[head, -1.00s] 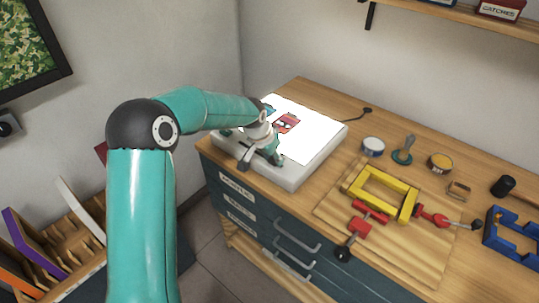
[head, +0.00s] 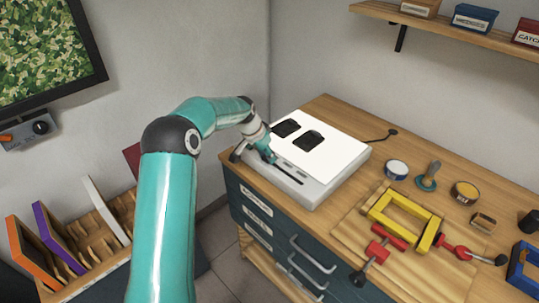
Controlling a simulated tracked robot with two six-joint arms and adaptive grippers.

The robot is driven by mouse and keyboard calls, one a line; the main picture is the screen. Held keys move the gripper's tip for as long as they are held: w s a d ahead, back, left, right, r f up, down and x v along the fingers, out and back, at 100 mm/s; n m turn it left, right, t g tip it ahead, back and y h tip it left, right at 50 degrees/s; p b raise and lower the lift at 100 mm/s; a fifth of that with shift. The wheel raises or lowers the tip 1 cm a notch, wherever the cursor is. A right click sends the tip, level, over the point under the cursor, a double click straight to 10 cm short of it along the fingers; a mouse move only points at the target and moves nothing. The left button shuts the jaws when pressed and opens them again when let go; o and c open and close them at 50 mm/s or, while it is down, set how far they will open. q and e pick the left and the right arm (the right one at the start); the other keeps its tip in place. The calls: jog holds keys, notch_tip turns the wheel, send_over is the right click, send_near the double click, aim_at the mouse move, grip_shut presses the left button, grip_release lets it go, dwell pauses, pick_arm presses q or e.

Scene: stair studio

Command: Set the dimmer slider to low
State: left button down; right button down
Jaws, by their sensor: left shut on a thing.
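The light box (head: 312,194) is a pale grey case at the left end of the workbench, with a flat white panel (head: 338,156) on top. Two dark slides (head: 308,141) lie on the panel and look almost black. A dark dimmer slot (head: 289,175) runs along the box's front strip. My left gripper (head: 270,158) is shut at the left part of this slot, on the dimmer slider, whose knob is hidden by the fingers. The slot to the right of the fingers is bare. My right gripper is out of view.
A yellow frame (head: 404,217) with a red clamp (head: 376,251) lies on a wooden board right of the box. Tins (head: 396,169) and a brush-like tool (head: 428,177) stand behind it. A slotted rack (head: 90,238) stands at the lower left.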

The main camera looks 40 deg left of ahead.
pick_arm(q)
jog(key=shift+a+r, duration=0.15)
jog(key=shift+a, duration=0.15)
jog(key=c, duration=0.8)
grip_release()
jog(key=shift+a, duration=0.1)
jog(key=v, duration=1.1)
jog(key=shift+s+r, duration=0.25)
jog(key=shift+r, duration=0.1)
